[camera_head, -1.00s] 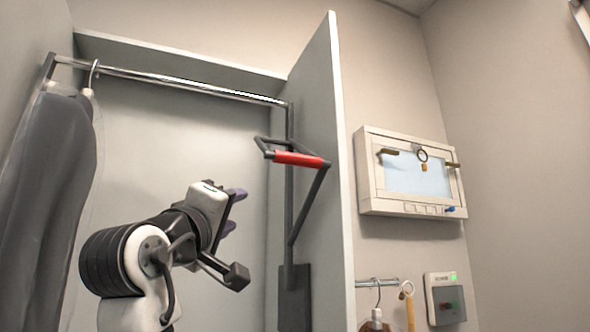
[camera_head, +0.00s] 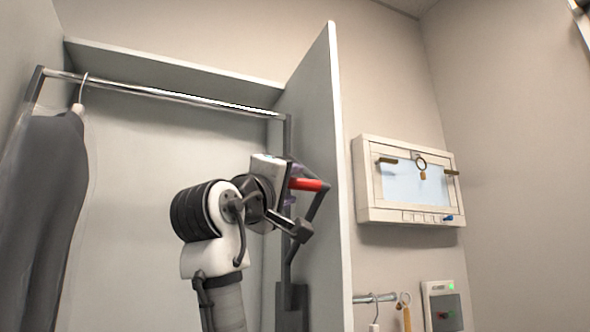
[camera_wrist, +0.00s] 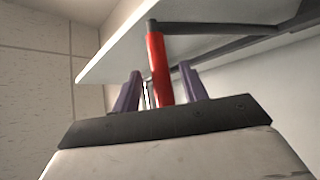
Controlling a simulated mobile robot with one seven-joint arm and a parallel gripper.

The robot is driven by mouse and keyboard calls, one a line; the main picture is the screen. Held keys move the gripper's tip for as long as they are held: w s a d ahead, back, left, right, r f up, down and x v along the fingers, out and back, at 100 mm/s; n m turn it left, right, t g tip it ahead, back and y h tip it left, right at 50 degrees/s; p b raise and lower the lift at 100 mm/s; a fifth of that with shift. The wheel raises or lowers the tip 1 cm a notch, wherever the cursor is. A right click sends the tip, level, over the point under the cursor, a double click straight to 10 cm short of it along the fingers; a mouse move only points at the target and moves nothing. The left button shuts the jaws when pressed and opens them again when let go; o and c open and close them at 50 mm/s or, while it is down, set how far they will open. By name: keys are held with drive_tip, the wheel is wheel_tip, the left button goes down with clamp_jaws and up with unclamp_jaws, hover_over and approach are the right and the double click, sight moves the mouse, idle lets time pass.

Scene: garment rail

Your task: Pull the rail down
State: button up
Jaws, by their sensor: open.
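The chrome rail (camera_head: 165,93) runs across the top of the wardrobe between dark side arms. A red grip (camera_head: 307,184) on a dark pull handle hangs at the rail's right end. My gripper (camera_head: 291,180) is at the left end of that red grip and hides part of it. In the wrist view the red grip (camera_wrist: 158,70) stands between the two purple fingers of my gripper (camera_wrist: 160,90). The fingers are open, with a gap on each side of the grip.
A dark garment on a hanger (camera_head: 45,190) hangs at the rail's left end. The wardrobe's right side panel (camera_head: 338,180) is close beside the handle. A white wall cabinet (camera_head: 408,182), a small hook rail (camera_head: 375,298) and a grey box with a green light (camera_head: 441,305) are farther right.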

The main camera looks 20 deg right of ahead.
drive_tip(key=shift+p+x, duration=0.45)
drive_tip(key=shift+x, duration=0.9)
drive_tip(key=shift+c, duration=0.4)
clamp_jaws()
